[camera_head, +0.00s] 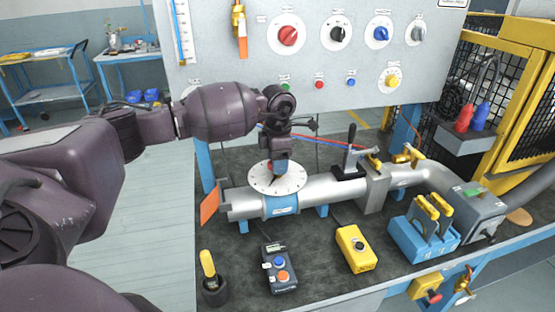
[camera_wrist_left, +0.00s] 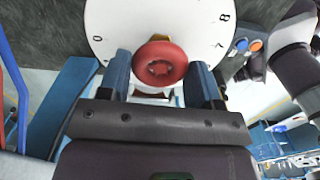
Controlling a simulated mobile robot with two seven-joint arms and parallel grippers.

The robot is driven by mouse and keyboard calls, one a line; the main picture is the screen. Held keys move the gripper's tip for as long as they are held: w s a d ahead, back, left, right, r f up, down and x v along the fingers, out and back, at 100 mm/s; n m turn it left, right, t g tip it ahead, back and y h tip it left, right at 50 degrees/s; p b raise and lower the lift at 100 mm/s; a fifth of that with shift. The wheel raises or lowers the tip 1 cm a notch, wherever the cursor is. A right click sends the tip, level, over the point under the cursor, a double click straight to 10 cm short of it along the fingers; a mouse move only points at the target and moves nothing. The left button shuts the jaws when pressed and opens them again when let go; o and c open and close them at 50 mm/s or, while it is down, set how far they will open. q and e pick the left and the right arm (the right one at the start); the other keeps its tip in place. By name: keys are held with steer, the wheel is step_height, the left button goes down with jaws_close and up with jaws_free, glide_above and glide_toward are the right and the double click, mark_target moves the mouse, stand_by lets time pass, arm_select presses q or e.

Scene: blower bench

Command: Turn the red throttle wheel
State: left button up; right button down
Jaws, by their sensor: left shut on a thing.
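The red throttle wheel (camera_wrist_left: 160,63) shows in the left wrist view, in front of a white dial with black numbers (camera_wrist_left: 105,22). My left gripper (camera_wrist_left: 163,74) has one finger on each side of the wheel and is shut on it. In the head view my left gripper (camera_head: 276,176) points down onto the white dial (camera_head: 262,179), which sits on the silver pipe (camera_head: 325,189). The gripper hides most of the wheel there. My right gripper is not in view.
A grey panel (camera_head: 340,62) with coloured knobs stands behind the bench. A black lever clamp (camera_head: 349,165) is right of the dial. A two-button box (camera_head: 279,268), a yellow box (camera_head: 355,249) and a blue holder (camera_head: 420,240) stand in front of the pipe.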

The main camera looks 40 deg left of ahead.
arm_select(q)
steer(key=o, duration=0.9)
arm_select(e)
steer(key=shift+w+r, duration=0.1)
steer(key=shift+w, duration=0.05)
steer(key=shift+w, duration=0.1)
arm_select(q)
steer(key=shift+r, duration=0.6)
step_height(320, 180, up, 10)
steer(key=shift+f, duration=0.15)
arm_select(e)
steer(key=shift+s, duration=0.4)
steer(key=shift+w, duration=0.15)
